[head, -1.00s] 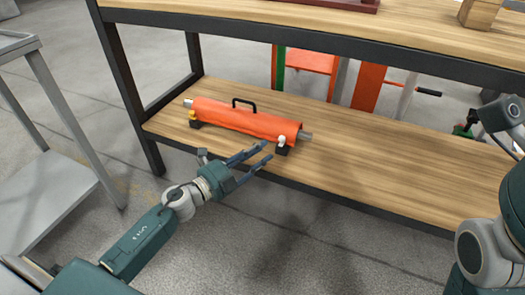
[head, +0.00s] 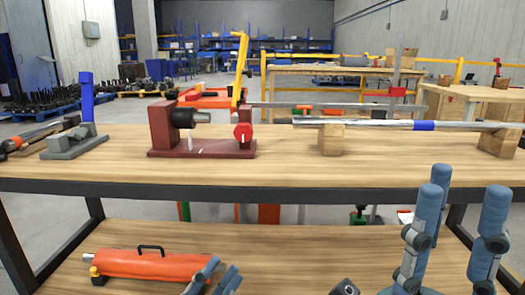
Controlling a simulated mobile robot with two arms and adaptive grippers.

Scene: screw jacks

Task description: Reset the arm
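My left gripper (head: 223,266) is at the bottom of the head view, in front of the right end of an orange cylinder (head: 150,264) on the lower shelf. Its two fingers are apart with nothing seen between them; the rest of that arm is out of view. My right gripper (head: 468,180) is at the lower right, fingers pointing up and wide apart, empty, in front of the shelf unit. The cylinder has a black handle on top and lies on its side; its right end is partly hidden behind my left fingers.
The upper wooden shelf (head: 280,175) holds a dark red vise-like fixture (head: 165,130), a grey stand with a blue upright (head: 87,95), and a metal rod (head: 380,125) on wooden blocks. The lower shelf (head: 300,245) is bare in the middle. Workbenches stand behind.

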